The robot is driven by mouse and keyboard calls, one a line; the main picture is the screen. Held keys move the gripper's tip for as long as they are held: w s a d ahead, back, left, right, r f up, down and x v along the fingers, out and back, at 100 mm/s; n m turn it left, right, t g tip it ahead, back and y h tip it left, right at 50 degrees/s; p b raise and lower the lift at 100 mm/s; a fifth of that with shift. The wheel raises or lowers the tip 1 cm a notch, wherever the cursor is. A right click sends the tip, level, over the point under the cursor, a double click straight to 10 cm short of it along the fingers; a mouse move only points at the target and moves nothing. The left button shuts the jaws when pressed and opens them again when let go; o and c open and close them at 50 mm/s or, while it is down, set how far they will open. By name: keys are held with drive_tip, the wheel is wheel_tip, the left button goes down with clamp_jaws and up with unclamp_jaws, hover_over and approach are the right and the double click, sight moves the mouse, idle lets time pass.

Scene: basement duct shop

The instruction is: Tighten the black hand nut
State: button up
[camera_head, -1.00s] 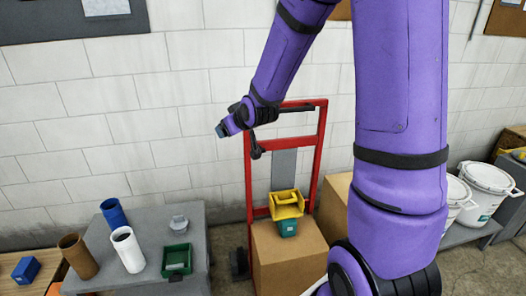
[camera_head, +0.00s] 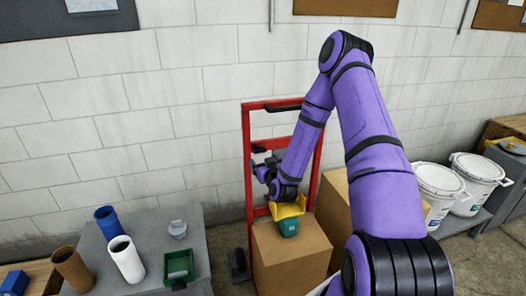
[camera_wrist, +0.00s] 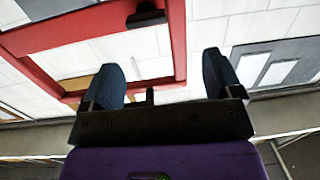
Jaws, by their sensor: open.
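I cannot make out the black hand nut in either view. My gripper (camera_head: 263,168) is in front of the red hand truck frame (camera_head: 247,130), above the yellow tray-like piece (camera_head: 290,208). In the wrist view my gripper (camera_wrist: 162,72) has its two dark blue fingers spread wide, with nothing gripped between them. The red frame and a small black part on it (camera_wrist: 147,17) lie beyond the fingertips. I cannot tell if that part is the nut. My arm hides part of the frame.
A cardboard box (camera_head: 290,255) bears the yellow piece and a teal item (camera_head: 288,228). A grey table (camera_head: 150,225) at left holds a blue cup (camera_head: 108,222), a white tube (camera_head: 126,260), a brown tube (camera_head: 72,268) and a green tray (camera_head: 178,266). White buckets (camera_head: 438,190) stand at right.

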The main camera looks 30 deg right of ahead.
sight(261, 152)
drive_tip(key=shift+m+h, duration=0.5)
drive_tip(key=shift+h, duration=0.1)
drive_tip(key=x, duration=0.3)
drive_tip(key=f+x, duration=0.1)
drive_tip(key=x, duration=0.3)
drive_tip(key=d+x, duration=0.1)
drive_tip(key=x, duration=0.2)
drive_tip(key=shift+d+f, duration=0.15)
drive_tip(key=shift+f, duration=0.05)
drive_tip(key=c, duration=0.9)
